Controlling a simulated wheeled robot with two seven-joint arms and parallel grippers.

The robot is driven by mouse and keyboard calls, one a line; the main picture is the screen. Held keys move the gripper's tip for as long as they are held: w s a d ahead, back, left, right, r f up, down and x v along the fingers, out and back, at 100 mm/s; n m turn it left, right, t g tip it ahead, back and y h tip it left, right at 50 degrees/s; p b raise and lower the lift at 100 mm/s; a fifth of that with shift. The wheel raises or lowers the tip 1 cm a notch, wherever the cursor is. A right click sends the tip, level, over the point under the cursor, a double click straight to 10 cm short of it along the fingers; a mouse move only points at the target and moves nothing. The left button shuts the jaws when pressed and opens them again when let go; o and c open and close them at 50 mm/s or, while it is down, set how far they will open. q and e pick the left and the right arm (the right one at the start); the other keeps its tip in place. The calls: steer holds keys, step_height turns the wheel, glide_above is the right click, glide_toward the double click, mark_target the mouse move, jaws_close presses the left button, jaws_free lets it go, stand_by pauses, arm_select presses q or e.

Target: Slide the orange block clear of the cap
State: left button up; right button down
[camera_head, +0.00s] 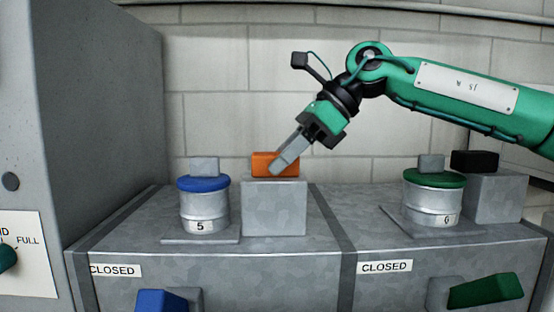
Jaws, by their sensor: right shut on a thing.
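The orange block (262,161) sits on top of a grey metal block (275,208). My right gripper (279,167) reaches down from the upper right and is shut on the orange block, its fingers covering the block's middle. To the left stands a metal canister marked 5 (204,211) with a blue cap (203,184) that has a grey knob on top. In the picture a narrow gap shows between the blue cap and the orange block. My left gripper is out of view.
To the right, a second canister (434,209) has a green cap (434,178); a black block (474,161) sits on another grey block (498,201) behind it. Blue (162,301) and green (486,290) handles project in front. A grey cabinet (98,110) bounds the left.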

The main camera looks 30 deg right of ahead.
steer(key=shift+d, duration=0.1)
steer(key=shift+s+d, duration=0.15)
steer(key=shift+d, duration=0.05)
steer(key=c, duration=1.3)
jaws_free()
steer(key=shift+s+d, duration=0.1)
steer(key=o, duration=0.4)
steer(key=shift+d+r+b, duration=0.25)
steer(key=shift+b, duration=0.05)
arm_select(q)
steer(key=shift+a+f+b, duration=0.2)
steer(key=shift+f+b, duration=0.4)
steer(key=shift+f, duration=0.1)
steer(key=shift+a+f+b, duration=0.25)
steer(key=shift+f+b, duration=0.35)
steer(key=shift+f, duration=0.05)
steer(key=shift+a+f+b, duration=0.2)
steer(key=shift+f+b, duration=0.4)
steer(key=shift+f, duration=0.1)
arm_select(e)
steer(key=shift+v, duration=6.5)
